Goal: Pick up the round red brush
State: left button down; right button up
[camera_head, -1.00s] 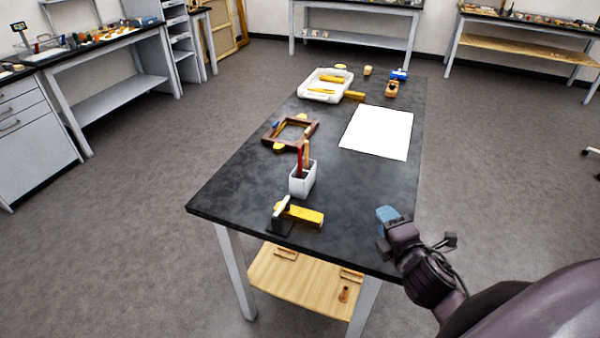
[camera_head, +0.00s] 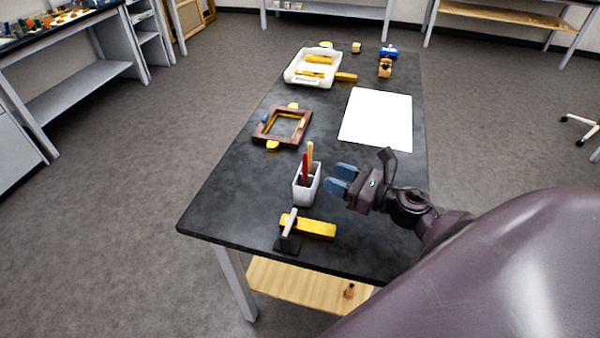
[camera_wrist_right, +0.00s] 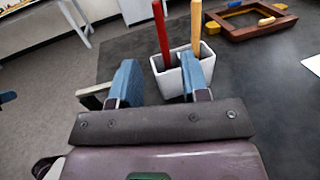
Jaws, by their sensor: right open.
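The red brush (camera_head: 305,167) stands upright in a white cup (camera_head: 307,186) on the black table, beside a tan-handled brush (camera_head: 310,153). In the right wrist view the red handle (camera_wrist_right: 162,33) rises from the cup (camera_wrist_right: 171,81), ahead of the fingers. My right gripper (camera_head: 338,180) is open and empty just right of the cup, its blue fingertips pointing toward it. In the wrist view its fingers (camera_wrist_right: 158,82) are spread, the right one overlapping the cup's front. The bristle ends are not clear. My left gripper is not in view.
A yellow bar and dark stand (camera_head: 290,235) are near the cup at the table's front. A wooden frame (camera_head: 261,130), white paper (camera_head: 377,118) and white tray (camera_head: 290,75) lie farther back. Bare table surrounds the cup's left side.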

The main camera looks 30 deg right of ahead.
aim_at(305, 165)
jog(key=x, duration=0.3)
jog(key=shift+a+r+p, duration=0.1)
jog(key=shift+p, duration=0.25)
jog(key=p+x, duration=0.1)
jog(key=x, duration=0.4)
jog(key=shift+w+f, duration=0.25)
jog(key=shift+w, duration=0.15)
jog(key=shift+c, duration=0.5)
grip_shut()
